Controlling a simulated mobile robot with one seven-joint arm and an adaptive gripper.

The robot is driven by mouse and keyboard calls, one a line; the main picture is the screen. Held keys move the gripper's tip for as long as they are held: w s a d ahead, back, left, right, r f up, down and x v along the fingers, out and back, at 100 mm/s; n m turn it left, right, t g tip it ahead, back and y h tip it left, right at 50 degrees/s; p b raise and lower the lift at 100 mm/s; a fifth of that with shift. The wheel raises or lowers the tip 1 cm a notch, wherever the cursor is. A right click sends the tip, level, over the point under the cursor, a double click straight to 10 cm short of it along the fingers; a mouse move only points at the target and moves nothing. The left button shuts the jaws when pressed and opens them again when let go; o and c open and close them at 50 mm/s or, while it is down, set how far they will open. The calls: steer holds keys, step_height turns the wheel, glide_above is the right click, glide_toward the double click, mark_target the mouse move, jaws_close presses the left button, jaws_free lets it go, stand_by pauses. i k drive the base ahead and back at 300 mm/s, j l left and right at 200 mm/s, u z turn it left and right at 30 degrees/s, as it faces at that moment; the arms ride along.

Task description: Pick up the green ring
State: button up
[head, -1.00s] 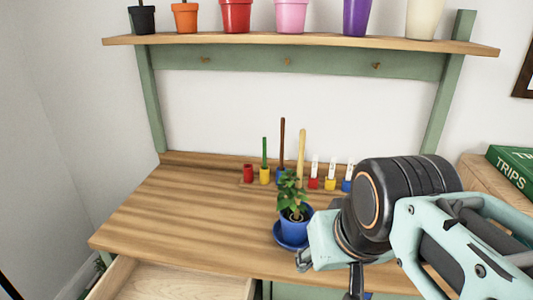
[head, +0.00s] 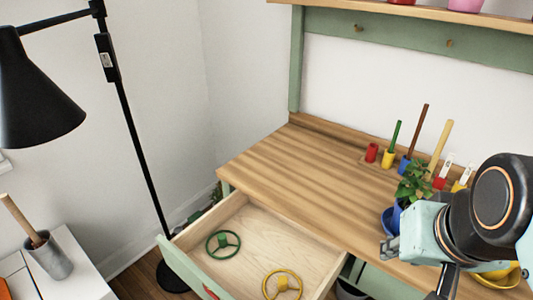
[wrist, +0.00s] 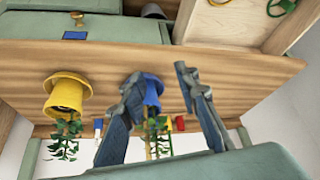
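The green ring (head: 223,244), a wheel-like hoop with spokes and a hub, lies in the left part of the open wooden drawer (head: 252,222). Part of it also shows at the top right edge of the wrist view (wrist: 284,6). My gripper (wrist: 158,76) is open with nothing between its fingers that I can see it touch. In the head view it is at the lower right, over the desk's front, right of the drawer and apart from the ring. Its fingertips are partly cut off or hidden there.
A yellow ring (head: 283,286) lies right of the green one in the drawer. A blue plant pot (head: 391,218) stands beside my arm, with small coloured pots behind. A black lamp (head: 40,110) stands at the left. The desk's left top (head: 290,165) is clear.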

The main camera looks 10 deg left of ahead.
mark_target(222, 238)
steer(key=u, duration=1.25)
steer(key=j+u, duration=0.1)
steer(key=i+j+z, duration=0.2)
steer(key=j, duration=0.15)
steer(key=j+z, duration=0.2)
steer(key=j, duration=0.15)
